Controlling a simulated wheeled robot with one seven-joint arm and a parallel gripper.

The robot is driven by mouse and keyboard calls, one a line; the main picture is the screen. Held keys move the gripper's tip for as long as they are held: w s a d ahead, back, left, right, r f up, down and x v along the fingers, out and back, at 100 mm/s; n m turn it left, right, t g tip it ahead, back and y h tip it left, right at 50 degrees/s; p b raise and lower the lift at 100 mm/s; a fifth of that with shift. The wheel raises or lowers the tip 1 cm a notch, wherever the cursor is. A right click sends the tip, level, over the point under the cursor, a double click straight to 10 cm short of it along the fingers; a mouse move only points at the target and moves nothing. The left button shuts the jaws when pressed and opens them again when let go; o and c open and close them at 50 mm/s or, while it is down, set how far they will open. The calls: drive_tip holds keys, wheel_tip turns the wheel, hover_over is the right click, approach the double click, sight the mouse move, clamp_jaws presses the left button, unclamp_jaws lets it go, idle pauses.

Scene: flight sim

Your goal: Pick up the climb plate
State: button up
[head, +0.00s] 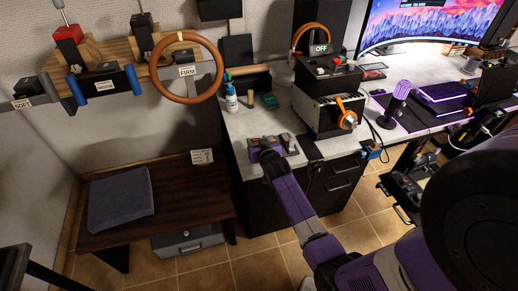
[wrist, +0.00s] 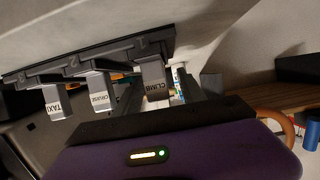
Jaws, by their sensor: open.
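The climb plate (wrist: 155,75), a grey tab marked CLIMB, sits in a dark rack (wrist: 90,56) in the wrist view. It is at the right end of a row, beside the cruise plate (wrist: 98,82) and the taxi plate (wrist: 53,98). In the head view my gripper (head: 268,156) is at the rack on the near part of the white desk and partly hides it. In the wrist view my gripper (wrist: 172,92) is open, close in front of the climb plate. A grey finger stands right of the plate. I cannot tell whether they touch.
The white desk (head: 245,127) also holds a spray bottle (head: 231,97), a green box (head: 269,101) and a grey unit with an orange handle (head: 325,105). A low dark bench (head: 180,210) with a grey cushion (head: 121,198) stands left. Tiled floor shows in front.

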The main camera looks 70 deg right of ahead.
clamp_jaws()
drive_tip(key=shift+r, duration=0.1)
idle(0.3)
